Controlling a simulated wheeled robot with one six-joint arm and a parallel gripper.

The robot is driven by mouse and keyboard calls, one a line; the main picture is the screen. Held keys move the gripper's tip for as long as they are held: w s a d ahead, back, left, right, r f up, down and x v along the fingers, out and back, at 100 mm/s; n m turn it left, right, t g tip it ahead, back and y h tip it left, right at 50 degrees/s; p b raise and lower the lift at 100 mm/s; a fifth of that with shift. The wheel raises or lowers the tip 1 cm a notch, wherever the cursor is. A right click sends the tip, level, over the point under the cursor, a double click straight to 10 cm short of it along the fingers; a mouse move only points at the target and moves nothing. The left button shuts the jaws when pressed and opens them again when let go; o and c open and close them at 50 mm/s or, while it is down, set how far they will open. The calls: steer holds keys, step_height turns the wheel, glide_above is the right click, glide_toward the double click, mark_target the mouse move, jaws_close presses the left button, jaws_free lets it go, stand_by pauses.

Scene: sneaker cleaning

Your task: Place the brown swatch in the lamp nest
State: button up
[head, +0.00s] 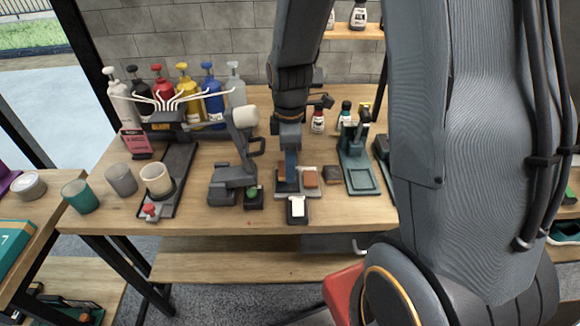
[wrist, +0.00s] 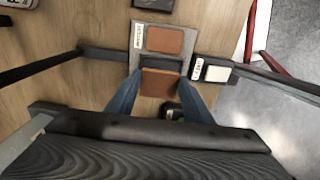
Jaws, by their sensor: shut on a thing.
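My gripper (wrist: 158,88) has blue fingers and is shut on a brown swatch (wrist: 158,80), which shows between the fingertips in the wrist view. The held swatch is over or at the edge of a dark recess (wrist: 161,63) in a grey two-place tray (wrist: 134,58); I cannot tell whether it touches. The tray's other place holds another brown swatch (wrist: 165,39), which also shows in the head view (head: 310,179). In the head view my gripper (head: 288,178) points down at the tray and mostly hides the held swatch. I cannot tell which place is the lamp nest.
A black holder with a white swatch (head: 297,207) stands in front of the tray. A dark brown piece (head: 332,174) lies to the right, beside a green stand (head: 360,175). A grey lamp-like device (head: 235,175) stands left. Cups and several bottles are farther left.

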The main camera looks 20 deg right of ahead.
steer(key=shift+f, duration=1)
steer(key=shift+f, duration=0.55)
